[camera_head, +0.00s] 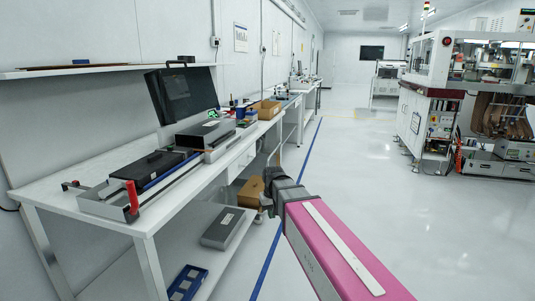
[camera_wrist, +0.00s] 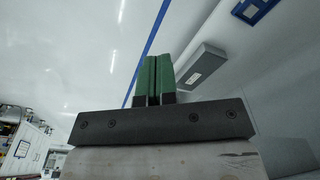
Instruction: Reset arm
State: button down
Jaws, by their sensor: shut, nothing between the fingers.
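My gripper (camera_wrist: 154,80) shows in the wrist view with its two green fingers pressed together and nothing between them. In the head view my arm, with a pink link, reaches up from the lower right. Its dark end is beside the front edge of a white workbench (camera_head: 112,222), over the aisle. The gripper's fingers are not clearly visible in the head view.
A grey box (camera_head: 223,228) and a blue tray (camera_head: 187,283) are on the lower shelf. A large machine (camera_head: 430,100) stands right. The floor (camera_head: 370,190) between is clear.

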jog(key=s+d+f+m, duration=0.1)
jog(key=s+d+f, duration=0.5)
jog(key=d+f, duration=0.1)
jog(key=s+d+f+m+g, duration=0.1)
jog(key=s+d+f+m, duration=0.1)
jog(key=s+d+f, duration=0.4)
jog(key=d+f, duration=0.1)
jog(key=d, duration=0.3)
jog(key=shift+s+d+f, duration=0.2)
jog(key=shift+s+f, duration=0.1)
